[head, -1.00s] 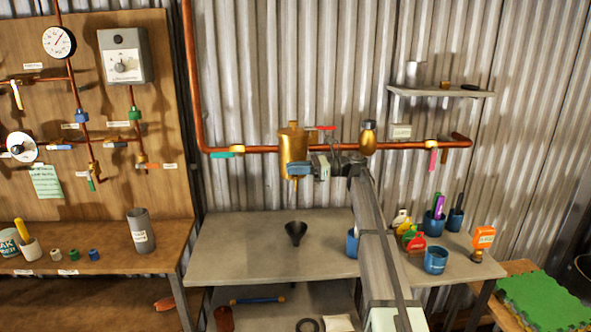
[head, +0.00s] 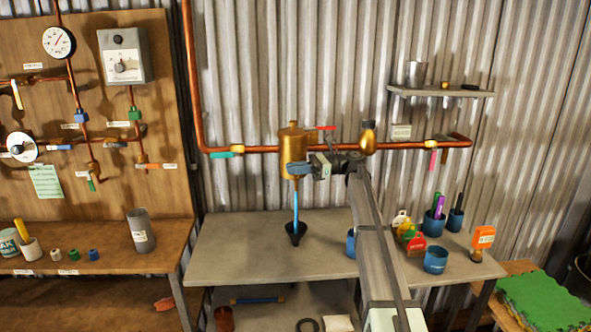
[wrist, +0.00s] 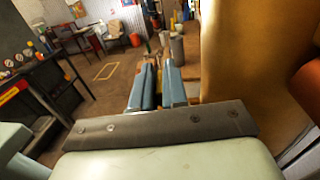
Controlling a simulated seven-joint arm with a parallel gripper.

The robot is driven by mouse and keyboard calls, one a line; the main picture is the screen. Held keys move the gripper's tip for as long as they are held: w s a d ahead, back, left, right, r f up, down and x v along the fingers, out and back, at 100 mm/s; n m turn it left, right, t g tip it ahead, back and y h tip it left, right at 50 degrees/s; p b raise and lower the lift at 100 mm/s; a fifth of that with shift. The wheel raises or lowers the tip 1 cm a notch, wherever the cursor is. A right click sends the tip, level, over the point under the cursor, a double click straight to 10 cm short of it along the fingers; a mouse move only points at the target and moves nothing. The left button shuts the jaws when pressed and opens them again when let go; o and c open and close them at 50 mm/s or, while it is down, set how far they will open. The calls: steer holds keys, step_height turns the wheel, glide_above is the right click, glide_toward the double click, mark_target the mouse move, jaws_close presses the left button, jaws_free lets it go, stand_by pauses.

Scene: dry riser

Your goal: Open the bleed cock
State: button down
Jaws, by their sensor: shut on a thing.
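The brass vessel (head: 292,142) sits in the copper pipe run on the corrugated wall. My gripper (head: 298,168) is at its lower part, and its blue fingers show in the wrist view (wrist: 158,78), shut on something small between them. The bleed cock is hidden by the fingers at the vessel's underside; I take it to be what they hold. A blue stream of water (head: 295,205) falls from below the vessel into the black funnel (head: 296,229) on the grey bench. In the wrist view the vessel (wrist: 248,70) fills the right side, close beside the fingers.
A red lever (head: 326,128) is just right of the vessel's top, and a teal lever (head: 222,155) is on the pipe to the left. Bottles and blue cups (head: 435,260) stand on the bench (head: 240,245) at right. The bench left of the funnel is clear.

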mark_target(295, 138)
steer(key=c, duration=1.2)
jaws_free()
steer(key=shift+c, duration=0.2)
step_height(295, 138, up, 10)
